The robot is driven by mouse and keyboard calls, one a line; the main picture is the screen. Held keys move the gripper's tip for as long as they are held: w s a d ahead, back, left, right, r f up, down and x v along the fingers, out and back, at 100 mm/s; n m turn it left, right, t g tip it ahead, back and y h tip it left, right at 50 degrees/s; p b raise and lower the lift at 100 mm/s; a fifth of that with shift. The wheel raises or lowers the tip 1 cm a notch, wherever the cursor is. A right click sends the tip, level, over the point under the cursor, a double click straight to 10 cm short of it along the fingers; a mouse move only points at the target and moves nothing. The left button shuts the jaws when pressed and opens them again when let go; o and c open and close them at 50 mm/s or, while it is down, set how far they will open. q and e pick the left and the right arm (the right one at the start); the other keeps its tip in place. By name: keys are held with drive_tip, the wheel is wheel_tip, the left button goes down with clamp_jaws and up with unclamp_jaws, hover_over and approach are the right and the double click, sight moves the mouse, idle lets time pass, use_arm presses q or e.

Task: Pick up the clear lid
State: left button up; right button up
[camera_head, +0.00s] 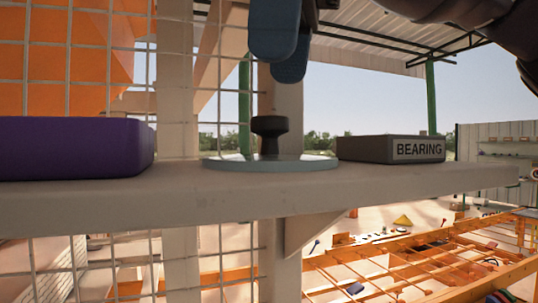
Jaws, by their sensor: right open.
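The clear lid (225,163) lies flat on a pale shelf (330,190), near the middle of the view. It is a thin, see-through disc with a dark knob (269,140) standing upright at its centre. My right gripper (282,62) hangs from the top of the view, above the knob and apart from it. Its blue fingertips point down and look open and empty; one finger partly overlaps the other. My left gripper is not in view.
A purple block (70,148) sits on the shelf to the left of the lid. A dark box labelled BEARING (390,149) sits close to the lid's right. A wire mesh (65,60) and a post (175,80) stand behind the shelf's left part.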

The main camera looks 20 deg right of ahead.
sight(269, 119)
drive_tip(key=f, duration=0.2)
drive_tip(key=w+f, duration=0.1)
drive_tip(key=f, duration=0.2)
drive_tip(key=shift+w+a+f, duration=0.25)
drive_tip(key=shift+w+f, duration=0.05)
drive_tip(key=shift+f, duration=0.5)
drive_tip(key=c, duration=1.1)
drive_tip(key=shift+o, duration=0.2)
drive_tip(key=shift+a+r+p, duration=0.1)
drive_tip(key=shift+r+p, duration=0.05)
drive_tip(key=shift+p, duration=0.25)
